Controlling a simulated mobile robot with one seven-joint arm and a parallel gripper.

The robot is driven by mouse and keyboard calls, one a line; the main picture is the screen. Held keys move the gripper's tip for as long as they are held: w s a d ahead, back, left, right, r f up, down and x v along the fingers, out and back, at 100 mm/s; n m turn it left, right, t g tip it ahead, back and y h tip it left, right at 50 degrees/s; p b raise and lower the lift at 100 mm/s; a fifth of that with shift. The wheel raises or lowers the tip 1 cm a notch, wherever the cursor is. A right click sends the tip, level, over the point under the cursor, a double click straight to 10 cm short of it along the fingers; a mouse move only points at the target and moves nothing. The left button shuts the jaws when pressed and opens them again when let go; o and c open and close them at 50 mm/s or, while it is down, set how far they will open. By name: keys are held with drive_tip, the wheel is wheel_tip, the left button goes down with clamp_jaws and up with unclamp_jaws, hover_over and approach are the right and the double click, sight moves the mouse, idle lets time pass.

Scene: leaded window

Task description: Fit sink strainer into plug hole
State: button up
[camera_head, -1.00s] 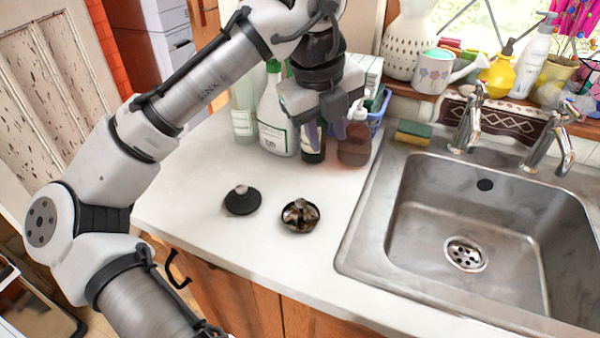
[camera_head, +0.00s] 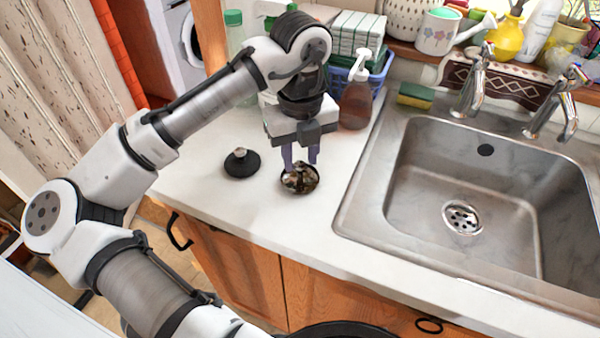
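The sink strainer (camera_head: 300,181), a small round shiny metal piece, lies on the white counter left of the sink. My gripper (camera_head: 300,162) points down right over it. Its two purple-grey fingers stand apart, with the tips at the strainer's upper part. The gripper looks open; whether the fingers touch the strainer's knob cannot be told. The plug hole (camera_head: 462,217), a bright metal ring with dark holes, is in the floor of the steel sink (camera_head: 410,200), to the right.
A black plug with a pale knob (camera_head: 241,163) lies left of the strainer. Behind stand a brown soap bottle (camera_head: 356,100), a blue basket (camera_head: 375,80) and a sponge (camera_head: 415,96). Two taps (camera_head: 474,85) (camera_head: 556,105) rise behind the sink. The basin is empty.

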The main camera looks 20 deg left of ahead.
sight(300, 163)
drive_tip(key=shift+f, duration=1.5)
drive_tip(key=shift+c, duration=0.4)
clamp_jaws()
drive_tip(key=shift+r, duration=0.1)
